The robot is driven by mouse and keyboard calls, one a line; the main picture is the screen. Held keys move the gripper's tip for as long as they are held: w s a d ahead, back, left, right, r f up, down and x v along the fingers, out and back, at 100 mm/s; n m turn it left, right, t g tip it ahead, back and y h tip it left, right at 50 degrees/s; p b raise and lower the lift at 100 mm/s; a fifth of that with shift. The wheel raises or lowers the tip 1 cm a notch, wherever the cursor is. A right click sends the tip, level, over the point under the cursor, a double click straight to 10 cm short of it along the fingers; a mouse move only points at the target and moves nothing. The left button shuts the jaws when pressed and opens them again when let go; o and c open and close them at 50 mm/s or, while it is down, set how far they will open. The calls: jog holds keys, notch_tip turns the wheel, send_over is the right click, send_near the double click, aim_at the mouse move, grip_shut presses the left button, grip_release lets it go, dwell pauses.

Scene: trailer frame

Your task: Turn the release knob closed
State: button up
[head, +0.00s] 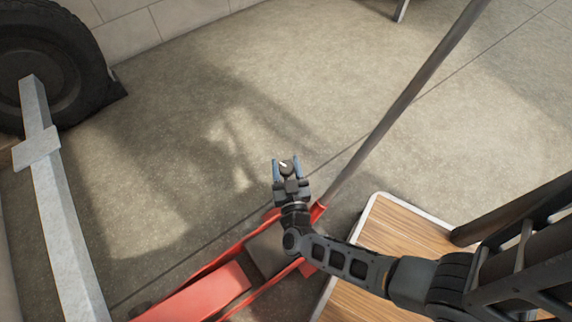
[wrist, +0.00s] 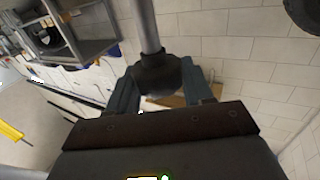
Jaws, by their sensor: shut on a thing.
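A dark rounded knob (head: 287,168) with a small pale mark sits between the fingers of my gripper (head: 286,162) in the head view. In the wrist view, my gripper (wrist: 165,92) has its two blue-grey fingers on either side of the dark knob (wrist: 157,75). The fingers are shut on it, and a grey rod (wrist: 146,25) runs up from it. The red floor jack (head: 195,293) lies below my gripper in the head view, partly hidden by my arm. I cannot tell how far the knob is turned.
A long grey jack handle (head: 410,90) slants up to the right of my gripper. A wood-topped platform (head: 375,225) with a pale rim stands at lower right. A trailer beam (head: 62,215) and a black wheel (head: 75,60) are at left. The concrete floor (head: 230,80) beyond is clear.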

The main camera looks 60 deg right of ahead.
aim_at(285, 173)
jog(key=m+g+h+b, duration=0.1)
jog(key=m+g+h, duration=0.1)
jog(key=shift+f+g, duration=0.1)
jog(key=shift+g, duration=0.3)
jog(key=shift+m+g+h+b, duration=0.55)
jog(key=shift+m+g, duration=0.35)
jog(key=shift+g, duration=0.3)
jog(key=o, duration=0.9)
jog(key=shift+o, duration=0.2)
jog(key=shift+v, duration=3.95)
